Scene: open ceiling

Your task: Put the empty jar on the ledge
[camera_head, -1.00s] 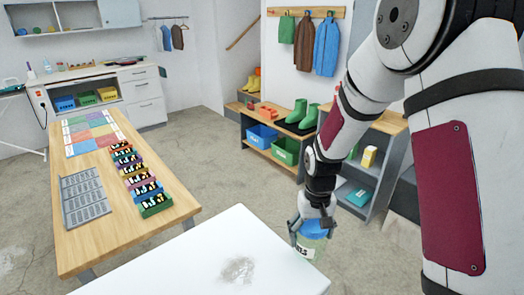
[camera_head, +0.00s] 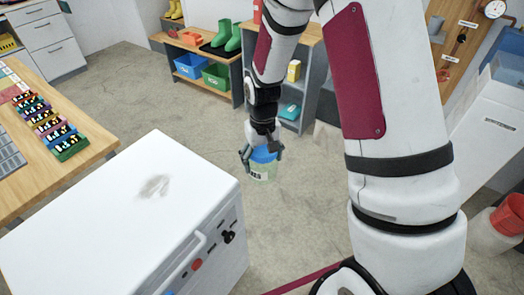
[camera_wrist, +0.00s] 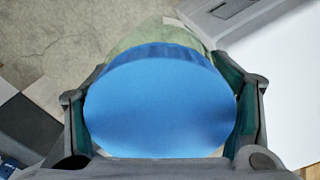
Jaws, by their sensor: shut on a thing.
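In the wrist view the blue lid (camera_wrist: 160,103) fills the middle, between the two fingers. I cannot make out any contents in the jar. I cannot tell which surface is the ledge.
A white chest (camera_head: 90,210) with a dark smudge on top stands at lower left. A wooden table (camera_head: 85,158) with coloured trays is at the left. A bench (camera_head: 205,47) with boots and bins and a grey shelf unit (camera_head: 312,75) stand behind. A red bucket (camera_head: 508,218) is at right. Floor lies between.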

